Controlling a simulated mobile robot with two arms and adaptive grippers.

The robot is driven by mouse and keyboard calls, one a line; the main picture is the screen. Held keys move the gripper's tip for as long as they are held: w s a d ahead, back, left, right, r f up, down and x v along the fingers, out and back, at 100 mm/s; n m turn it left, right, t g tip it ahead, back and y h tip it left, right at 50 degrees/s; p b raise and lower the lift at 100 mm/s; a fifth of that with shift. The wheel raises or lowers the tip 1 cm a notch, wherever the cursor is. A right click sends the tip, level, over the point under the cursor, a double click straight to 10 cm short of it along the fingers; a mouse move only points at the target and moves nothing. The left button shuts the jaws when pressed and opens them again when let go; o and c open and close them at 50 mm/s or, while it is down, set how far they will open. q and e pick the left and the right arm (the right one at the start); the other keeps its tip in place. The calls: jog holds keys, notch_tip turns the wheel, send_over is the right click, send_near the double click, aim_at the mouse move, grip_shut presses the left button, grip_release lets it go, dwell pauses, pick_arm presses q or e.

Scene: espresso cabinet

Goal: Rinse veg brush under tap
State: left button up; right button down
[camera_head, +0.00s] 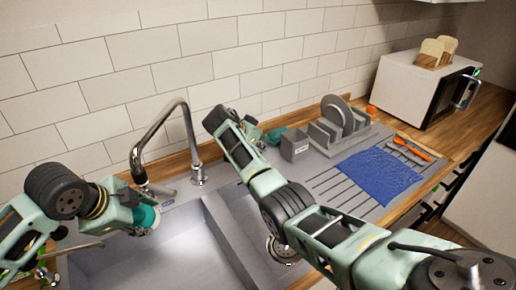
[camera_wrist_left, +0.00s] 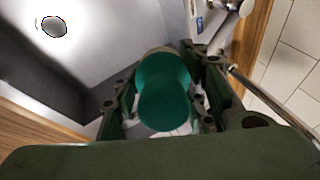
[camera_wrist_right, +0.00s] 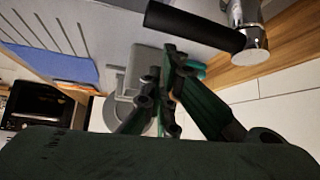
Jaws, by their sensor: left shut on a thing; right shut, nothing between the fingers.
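The veg brush (camera_head: 146,217), with a teal rounded body, is held by my left gripper (camera_head: 140,208) over the left sink basin (camera_head: 165,265). It fills the middle of the left wrist view (camera_wrist_left: 165,95), between the fingers (camera_wrist_left: 165,105); its bristles cannot be made out. The chrome tap (camera_head: 163,122) arches over from the sink's back edge, its spout end just above the brush in the head view. I see no clear water stream. My right gripper (camera_head: 262,133) is shut and empty behind the sink, right of the tap. Its closed fingertips show in the right wrist view (camera_wrist_right: 170,75).
A grey caddy (camera_head: 295,145) and a dish rack with plates (camera_head: 340,122) stand at the back right. A blue cloth (camera_head: 375,176) lies on the drainboard. A teal item (camera_wrist_right: 197,68) sits behind my right fingers.

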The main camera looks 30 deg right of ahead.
pick_arm(q)
jog(key=shift+d, duration=0.15)
pick_arm(e)
jog(key=a+r, duration=0.4)
jog(key=r, duration=0.3)
jog(key=shift+r, duration=0.4)
jog(key=shift+a+r, duration=0.1)
jog(key=shift+a, duration=0.05)
